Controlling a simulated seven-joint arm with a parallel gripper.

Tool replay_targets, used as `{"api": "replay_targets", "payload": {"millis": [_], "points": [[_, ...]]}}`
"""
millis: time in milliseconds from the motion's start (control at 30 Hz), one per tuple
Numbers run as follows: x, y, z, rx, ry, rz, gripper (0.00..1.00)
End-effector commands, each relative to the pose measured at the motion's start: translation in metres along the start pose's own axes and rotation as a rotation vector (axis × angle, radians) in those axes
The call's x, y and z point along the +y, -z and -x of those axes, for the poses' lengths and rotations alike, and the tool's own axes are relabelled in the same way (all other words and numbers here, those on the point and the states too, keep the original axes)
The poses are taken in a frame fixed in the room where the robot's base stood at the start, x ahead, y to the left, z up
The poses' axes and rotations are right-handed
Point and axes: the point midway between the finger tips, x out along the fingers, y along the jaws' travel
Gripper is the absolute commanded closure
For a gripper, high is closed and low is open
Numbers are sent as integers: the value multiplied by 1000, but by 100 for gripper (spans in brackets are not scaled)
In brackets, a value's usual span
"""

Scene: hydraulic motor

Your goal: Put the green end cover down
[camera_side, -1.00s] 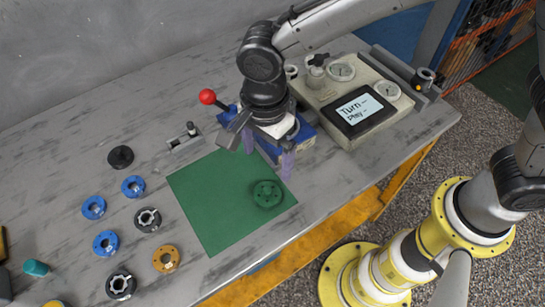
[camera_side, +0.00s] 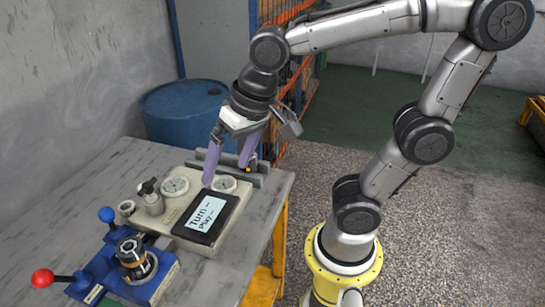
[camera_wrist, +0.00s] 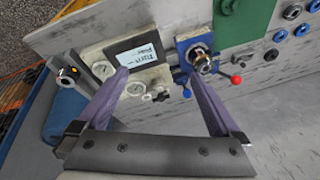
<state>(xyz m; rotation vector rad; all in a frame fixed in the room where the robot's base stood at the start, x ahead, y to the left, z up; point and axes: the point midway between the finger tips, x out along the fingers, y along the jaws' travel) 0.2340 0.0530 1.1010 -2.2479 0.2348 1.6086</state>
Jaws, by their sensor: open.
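The green end cover (camera_wrist: 229,6) lies on the green mat (camera_wrist: 252,30) at the top edge of the wrist view, partly cut off.
The control panel (camera_side: 173,222) with gauges and a screen stands on the grey bench (camera_side: 262,215). Beside it is a blue fixture (camera_side: 165,285) with a red-knobbed lever (camera_side: 43,278) and a metal part. A blue barrel (camera_side: 180,112) stands behind. Several ring parts (camera_wrist: 281,36) lie beyond the mat.

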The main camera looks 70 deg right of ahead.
Motion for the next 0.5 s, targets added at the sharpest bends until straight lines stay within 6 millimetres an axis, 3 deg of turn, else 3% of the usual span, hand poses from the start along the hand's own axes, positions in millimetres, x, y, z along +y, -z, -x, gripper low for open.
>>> {"api": "replay_targets", "payload": {"millis": [100,200,500], "points": [[38,-17,14,80,-4,162,0],[58,-30,18,124,-21,278,0],[75,-44,19,161,-47,404,0]]}}
